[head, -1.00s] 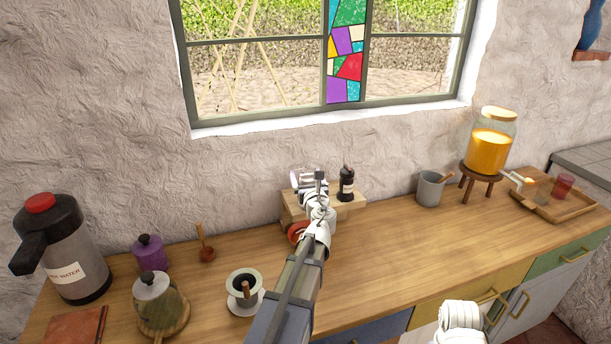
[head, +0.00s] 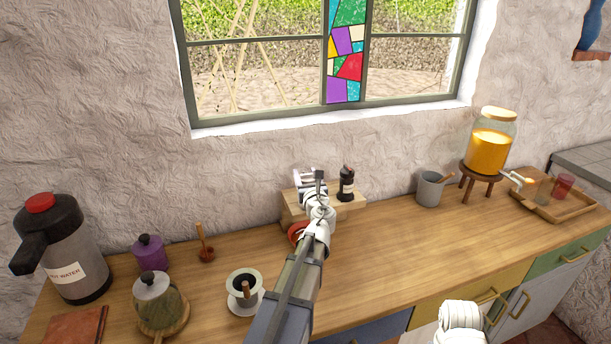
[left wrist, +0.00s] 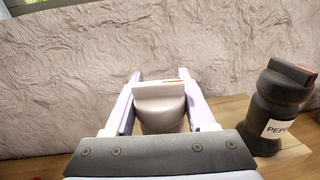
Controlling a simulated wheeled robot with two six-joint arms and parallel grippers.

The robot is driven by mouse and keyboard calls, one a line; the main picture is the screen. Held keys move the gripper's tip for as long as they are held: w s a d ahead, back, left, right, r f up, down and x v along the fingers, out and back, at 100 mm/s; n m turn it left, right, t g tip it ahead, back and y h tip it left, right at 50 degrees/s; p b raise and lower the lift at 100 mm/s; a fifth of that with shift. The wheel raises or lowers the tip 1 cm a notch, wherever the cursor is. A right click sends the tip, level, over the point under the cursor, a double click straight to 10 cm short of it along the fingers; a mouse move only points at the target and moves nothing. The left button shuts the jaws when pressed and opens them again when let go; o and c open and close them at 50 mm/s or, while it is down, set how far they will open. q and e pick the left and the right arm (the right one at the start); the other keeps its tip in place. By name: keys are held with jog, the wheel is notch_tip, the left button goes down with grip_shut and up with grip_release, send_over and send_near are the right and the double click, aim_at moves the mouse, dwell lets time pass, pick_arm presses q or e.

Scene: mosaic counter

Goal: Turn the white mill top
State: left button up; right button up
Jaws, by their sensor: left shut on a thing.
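The white mill (left wrist: 160,118) shows in the left wrist view between the two fingers of my left gripper, which is shut on its top. A small red mark shows at the upper right of the top. In the head view my left gripper (head: 309,180) is over the wooden riser (head: 351,204) by the wall, and my arm and gripper hide most of the mill. The black pepper mill (head: 346,185) stands upright to the right on the same riser, apart from the gripper. It also shows in the left wrist view (left wrist: 276,108). My right gripper is not seen.
A red dish (head: 297,232) lies close beside my left wrist. A grey mug (head: 430,188) and a drink dispenser (head: 489,150) stand to the right. A dripper (head: 244,291), a jar (head: 157,301) and a hot water flask (head: 68,262) stand to the left.

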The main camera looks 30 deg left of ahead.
pick_arm(q)
jog(key=shift+m+t+h, duration=0.3)
grip_shut()
jog(key=shift+d+m+t+h, duration=0.15)
jog(key=shift+m+t+h, duration=0.4)
jog(key=shift+h, duration=0.25)
jog(key=shift+w+d+m+t+h, duration=0.15)
jog(key=shift+m+t+h, duration=0.25)
jog(key=shift+m+h, duration=0.45)
jog(key=shift+w+d+m+t+h, duration=0.15)
jog(key=shift+m+t+h, duration=0.35)
jog(key=shift+h, duration=0.6)
jog(key=shift+w+d+m+t+h, duration=0.1)
jog(key=shift+d+m+t+h, duration=0.2)
jog(key=shift+m+h, duration=0.55)
jog(key=shift+h, duration=0.4)
jog(key=o, duration=1.3)
grip_release()
jog(key=shift+s, duration=0.2)
jog(key=s, duration=0.2)
jog(key=s+d, duration=0.1)
jog(key=s, duration=0.4)
jog(key=shift+s+d, duration=0.2)
jog(key=shift+d, duration=0.05)
